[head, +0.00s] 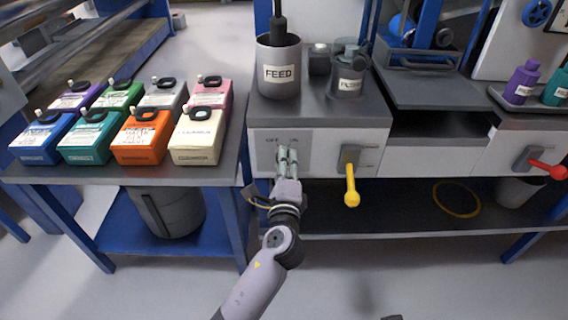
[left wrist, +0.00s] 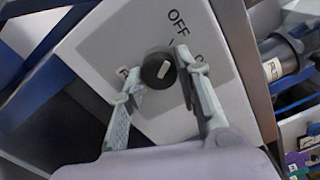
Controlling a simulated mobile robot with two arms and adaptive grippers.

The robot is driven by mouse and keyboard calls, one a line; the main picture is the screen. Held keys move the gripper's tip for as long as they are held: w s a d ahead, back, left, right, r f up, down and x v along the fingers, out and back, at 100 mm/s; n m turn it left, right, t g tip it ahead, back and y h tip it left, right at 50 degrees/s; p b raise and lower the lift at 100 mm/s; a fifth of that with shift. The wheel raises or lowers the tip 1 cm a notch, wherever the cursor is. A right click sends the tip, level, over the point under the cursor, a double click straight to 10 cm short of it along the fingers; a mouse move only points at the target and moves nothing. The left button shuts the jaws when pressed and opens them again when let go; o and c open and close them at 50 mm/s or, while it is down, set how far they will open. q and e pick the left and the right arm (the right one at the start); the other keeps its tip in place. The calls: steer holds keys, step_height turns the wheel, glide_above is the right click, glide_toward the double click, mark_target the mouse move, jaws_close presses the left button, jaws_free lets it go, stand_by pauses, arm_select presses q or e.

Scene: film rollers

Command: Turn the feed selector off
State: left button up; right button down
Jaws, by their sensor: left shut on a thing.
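The feed selector is a round black knob with a white mark (left wrist: 159,70) on a grey plate of the white front panel. The letters OFF stand above it in the left wrist view; other lettering is partly hidden by the fingers. The white mark tilts toward the upper right, roughly to the OFF side; its exact setting is hard to tell. My left gripper (head: 286,156) has its fingers on both sides of the knob and is shut on it. It also shows in the left wrist view (left wrist: 160,88). In the head view the fingers hide the knob.
A yellow-handled lever (head: 351,186) sits on the same panel, right of my left gripper. A FEED pot (head: 279,82) stands on the bench above. Several coloured cartons (head: 142,138) fill the left table. A red-handled lever (head: 547,170) is at the far right. The floor in front is clear.

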arm_select(q)
steer(key=o, duration=1.1)
steer(key=shift+o, duration=0.2)
steer(key=s, duration=1.2)
